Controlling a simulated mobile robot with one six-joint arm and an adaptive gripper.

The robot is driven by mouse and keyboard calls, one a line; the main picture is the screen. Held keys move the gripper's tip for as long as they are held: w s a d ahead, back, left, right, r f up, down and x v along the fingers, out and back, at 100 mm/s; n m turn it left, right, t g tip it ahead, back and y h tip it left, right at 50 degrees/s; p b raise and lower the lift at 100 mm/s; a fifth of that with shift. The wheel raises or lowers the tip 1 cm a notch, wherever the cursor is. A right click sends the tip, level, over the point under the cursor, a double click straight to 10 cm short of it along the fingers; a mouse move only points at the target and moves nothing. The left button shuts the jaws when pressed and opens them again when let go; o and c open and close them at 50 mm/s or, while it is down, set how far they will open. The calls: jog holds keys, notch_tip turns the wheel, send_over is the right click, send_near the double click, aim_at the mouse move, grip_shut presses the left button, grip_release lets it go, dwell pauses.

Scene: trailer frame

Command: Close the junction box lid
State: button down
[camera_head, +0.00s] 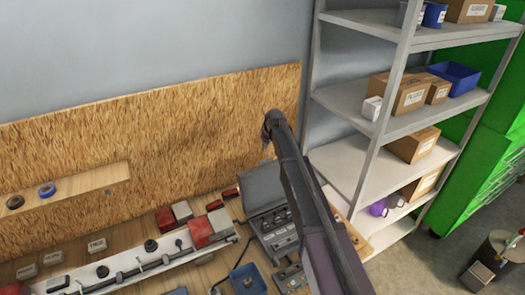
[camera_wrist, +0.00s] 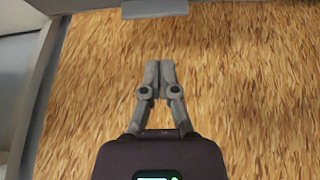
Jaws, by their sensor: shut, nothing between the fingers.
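The grey junction box (camera_head: 278,222) stands on the bench, right of centre in the head view. Its lid (camera_head: 263,187) is raised, standing up at the back of the box. My arm crosses in front and hides part of the box's right side. My gripper (camera_wrist: 160,66) is shut and empty in the wrist view, over the brown wood-fibre board. In the head view the arm's end is above and behind the lid, apart from it; the fingers are hardly visible there. A grey edge (camera_wrist: 155,8) shows at the top of the wrist view; I cannot tell what it belongs to.
A wood-fibre board (camera_head: 150,125) stands behind the bench. A grey shelf rack (camera_head: 365,165) with cartons stands close on the right. Red and grey blocks and a white rail (camera_head: 125,268) lie left of the box. A blue tray (camera_head: 247,280) is in front.

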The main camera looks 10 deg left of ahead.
jog(key=shift+w+a+r, duration=0.4)
jog(key=shift+w+a, duration=0.15)
jog(key=shift+a, duration=0.1)
jog(key=shift+f, duration=0.15)
notch_tip(320, 180, down, 8)
jog(key=b, duration=0.8)
dwell(0.6)
